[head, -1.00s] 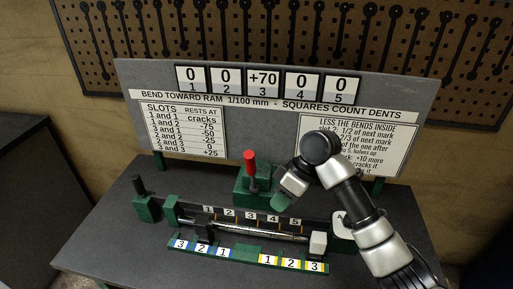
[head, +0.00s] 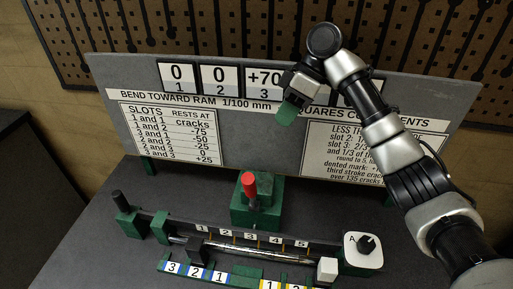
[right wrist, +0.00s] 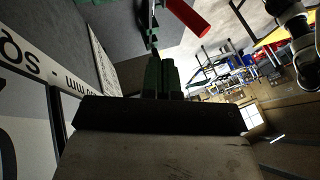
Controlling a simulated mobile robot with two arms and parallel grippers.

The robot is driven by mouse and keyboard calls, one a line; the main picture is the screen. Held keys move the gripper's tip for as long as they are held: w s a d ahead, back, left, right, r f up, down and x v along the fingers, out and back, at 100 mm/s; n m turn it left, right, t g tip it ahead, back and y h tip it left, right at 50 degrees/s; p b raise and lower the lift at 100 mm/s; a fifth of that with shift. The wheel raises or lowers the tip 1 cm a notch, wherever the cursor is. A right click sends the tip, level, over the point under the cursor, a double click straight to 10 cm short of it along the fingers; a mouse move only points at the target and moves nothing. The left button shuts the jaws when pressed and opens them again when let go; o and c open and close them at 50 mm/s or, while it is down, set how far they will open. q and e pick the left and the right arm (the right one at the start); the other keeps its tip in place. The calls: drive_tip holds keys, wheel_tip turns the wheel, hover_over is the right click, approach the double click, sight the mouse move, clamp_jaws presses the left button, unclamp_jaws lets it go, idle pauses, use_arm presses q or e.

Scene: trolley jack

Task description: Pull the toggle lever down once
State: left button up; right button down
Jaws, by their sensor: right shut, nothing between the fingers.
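The toggle lever (head: 249,186) has a red handle and stands roughly upright on a green block (head: 254,214) behind the numbered bar. Its red handle also shows at the top of the right wrist view (right wrist: 188,16). My right gripper (head: 287,112) has green fingertips and is shut and empty. It hangs in front of the display board, above and to the right of the lever, apart from it. In the right wrist view its shut fingers (right wrist: 161,74) point toward the lever's side. My left gripper is not in view.
The board (head: 220,165) with number tiles and printed text stands behind the bench fixture. A black lever (head: 118,200) stands on a green block at left. A dial marked A (head: 365,244) sits at right. A metal rod (head: 250,249) lies along the fixture's front.

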drive_tip(key=p, duration=0.5)
hover_over(251, 194)
drive_tip(key=w+d, duration=0.2)
drive_tip(key=w, duration=0.1)
wheel_tip(251, 194, down, 9)
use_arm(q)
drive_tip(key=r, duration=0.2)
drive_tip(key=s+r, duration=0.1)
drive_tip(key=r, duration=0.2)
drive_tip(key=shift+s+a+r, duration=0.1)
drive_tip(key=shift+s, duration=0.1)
use_arm(e)
drive_tip(key=shift+w+a+f, duration=0.15)
drive_tip(key=shift+a, duration=0.1)
drive_tip(key=shift+w+f, duration=0.1)
